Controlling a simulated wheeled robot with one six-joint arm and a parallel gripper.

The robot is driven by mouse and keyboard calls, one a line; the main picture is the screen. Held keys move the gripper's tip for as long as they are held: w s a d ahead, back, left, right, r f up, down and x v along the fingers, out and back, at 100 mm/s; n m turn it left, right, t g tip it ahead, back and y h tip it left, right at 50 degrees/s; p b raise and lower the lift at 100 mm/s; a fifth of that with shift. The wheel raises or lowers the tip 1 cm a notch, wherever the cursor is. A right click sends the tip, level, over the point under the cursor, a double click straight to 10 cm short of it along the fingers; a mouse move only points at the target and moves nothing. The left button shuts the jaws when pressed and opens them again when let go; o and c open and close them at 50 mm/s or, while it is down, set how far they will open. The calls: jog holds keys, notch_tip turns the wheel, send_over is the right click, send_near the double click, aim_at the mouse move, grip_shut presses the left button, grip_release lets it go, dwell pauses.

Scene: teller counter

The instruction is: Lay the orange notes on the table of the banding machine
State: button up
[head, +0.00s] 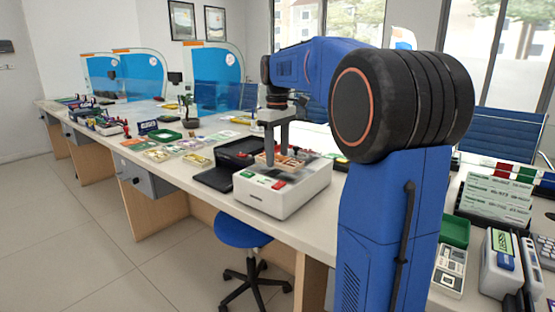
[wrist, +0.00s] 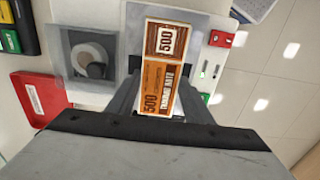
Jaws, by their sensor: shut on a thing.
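The orange notes (wrist: 160,85) show "500" print and lie between the two fingers of my gripper (wrist: 158,97) in the wrist view. My gripper is shut on them. In the head view my gripper (head: 273,150) points down over the white banding machine (head: 270,201), and the notes (head: 283,161) show at its tips. The machine's grey table (wrist: 206,22) shows behind the notes in the wrist view. I cannot tell whether the notes touch it. The machine has red and green buttons on its front.
A black device (head: 236,153) stands left of the machine. A red tray (wrist: 38,97) and a round roll (wrist: 92,58) show in the wrist view. Note bundles and a green tray (head: 165,135) lie farther left along the counter. A blue stool (head: 242,230) stands in front.

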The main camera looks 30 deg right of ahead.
aim_at(277, 158)
jog(key=shift+f, duration=0.8)
jog(key=shift+f, duration=0.15)
jog(key=o, duration=1.1)
notch_tip(277, 158, up, 12)
jog(key=s+a+f+m+t, duration=0.1)
jog(key=s+a+f, duration=0.4)
jog(key=s, duration=0.3)
jog(key=s+a+f+m+t, duration=0.1)
jog(key=s+a+f, duration=0.45)
jog(key=s, duration=0.25)
jog(key=s+a+f+m+t, duration=0.1)
jog(key=s+a+f, duration=0.1)
jog(key=s+f, duration=0.5)
jog(key=s+a+f+m+t, duration=0.1)
jog(key=s+a+f, duration=0.2)
jog(key=s+f, duration=0.4)
notch_tip(277, 158, down, 3)
jog(key=shift+a+t, duration=0.2)
jog(key=shift+t, duration=0.2)
